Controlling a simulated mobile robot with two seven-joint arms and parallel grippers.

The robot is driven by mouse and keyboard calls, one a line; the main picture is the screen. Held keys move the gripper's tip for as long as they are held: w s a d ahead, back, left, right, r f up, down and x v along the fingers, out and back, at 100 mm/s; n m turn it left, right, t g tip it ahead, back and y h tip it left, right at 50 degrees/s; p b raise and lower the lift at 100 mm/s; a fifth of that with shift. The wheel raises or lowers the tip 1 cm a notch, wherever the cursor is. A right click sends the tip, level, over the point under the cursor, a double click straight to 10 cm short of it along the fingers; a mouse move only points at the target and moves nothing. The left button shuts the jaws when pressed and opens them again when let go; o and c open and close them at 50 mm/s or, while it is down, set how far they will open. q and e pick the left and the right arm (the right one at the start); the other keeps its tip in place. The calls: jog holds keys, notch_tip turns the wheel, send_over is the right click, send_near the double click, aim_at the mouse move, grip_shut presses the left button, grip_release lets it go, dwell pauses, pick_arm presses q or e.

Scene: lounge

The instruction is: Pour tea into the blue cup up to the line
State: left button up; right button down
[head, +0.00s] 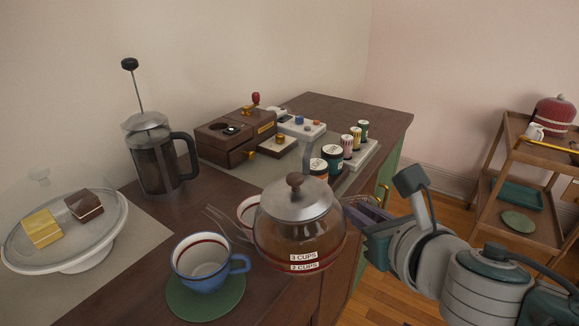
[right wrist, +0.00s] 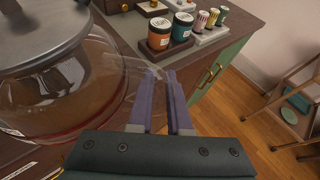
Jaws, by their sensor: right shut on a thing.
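The blue cup (head: 203,262) stands upright on a green round coaster (head: 208,301) near the counter's front edge. It has a dark red line around its inside and looks empty. A glass teapot (head: 298,228) with a metal lid holds brown tea and has labels reading "3 CUPS" and "2 CUPS". My right gripper (head: 358,214) is shut on the teapot's handle. The teapot is nearly upright, its spout just right of the cup. In the right wrist view the fingers (right wrist: 166,105) close on the clear handle, beside the teapot (right wrist: 60,80). My left gripper is not in view.
Another cup (head: 247,212) stands partly hidden behind the teapot. A French press (head: 155,155), a cake stand (head: 65,262), a wooden box (head: 234,138) and several small jars (head: 332,158) occupy the counter. A wooden cart (head: 485,190) stands at the right.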

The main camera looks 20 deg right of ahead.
aim_at(376, 199)
jog(key=shift+d+r+n+h+p, duration=0.1)
jog(key=shift+r+n+h+p, duration=0.15)
jog(key=shift+r+p, duration=0.65)
jog(key=shift+d+r+n+h+p, duration=0.15)
jog(key=shift+r+n+p, duration=0.1)
jog(key=shift+r+p, duration=0.6)
notch_tip(376, 199, up, 3)
jog(key=n+p, duration=0.1)
jog(key=p, duration=0.2)
jog(key=shift+a+r+g+h, duration=0.1)
jog(key=shift+g+h, duration=0.3)
dwell(1.0)
dwell(0.9)
dwell(0.5)
